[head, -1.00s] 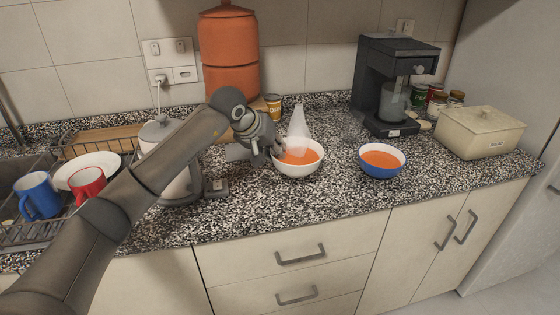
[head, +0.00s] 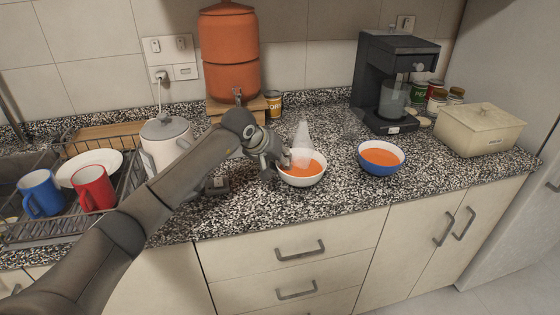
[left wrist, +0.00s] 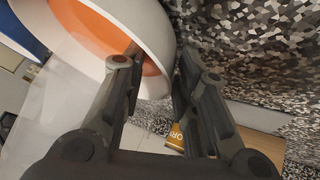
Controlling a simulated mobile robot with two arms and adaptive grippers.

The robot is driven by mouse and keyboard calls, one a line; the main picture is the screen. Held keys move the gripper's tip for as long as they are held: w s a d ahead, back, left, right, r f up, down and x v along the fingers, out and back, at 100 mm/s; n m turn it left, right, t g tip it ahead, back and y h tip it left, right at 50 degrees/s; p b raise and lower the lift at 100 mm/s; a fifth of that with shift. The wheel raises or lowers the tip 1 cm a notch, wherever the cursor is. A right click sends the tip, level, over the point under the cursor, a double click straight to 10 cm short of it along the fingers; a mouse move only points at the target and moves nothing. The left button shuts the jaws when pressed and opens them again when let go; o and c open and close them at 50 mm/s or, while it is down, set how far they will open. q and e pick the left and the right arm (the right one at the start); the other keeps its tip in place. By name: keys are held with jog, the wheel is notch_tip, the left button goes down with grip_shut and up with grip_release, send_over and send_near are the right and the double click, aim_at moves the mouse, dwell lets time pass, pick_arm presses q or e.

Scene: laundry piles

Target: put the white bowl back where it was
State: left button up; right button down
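The white bowl (head: 304,182) holds orange soup and is near the middle of the counter, left of a blue bowl (head: 381,169) with similar soup. My left gripper (head: 282,161) is at the white bowl's left rim. In the left wrist view, my left gripper (left wrist: 160,58) has one finger inside the white bowl (left wrist: 166,40) over the soup and the other outside, with the bowl's wall between them. Whether the bowl's base touches the counter is hard to tell. My right gripper is not in view.
A pale translucent plume (head: 302,136) rises behind the white bowl. A coffee machine (head: 400,75) and beige box (head: 480,130) stand right. A white kettle (head: 165,140) and dish rack with mugs are left. An orange dispenser (head: 230,50) stands behind. Speckled counter in front is clear.

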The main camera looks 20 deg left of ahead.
pick_arm(q)
jog(key=shift+o, duration=0.6)
jog(key=shift+r, duration=0.15)
jog(key=shift+s+a+r, duration=0.15)
jog(key=shift+s+r, duration=0.1)
jog(key=shift+r, duration=0.05)
jog(key=b+v, duration=0.1)
jog(key=v, duration=1)
jog(key=shift+s+f, duration=0.1)
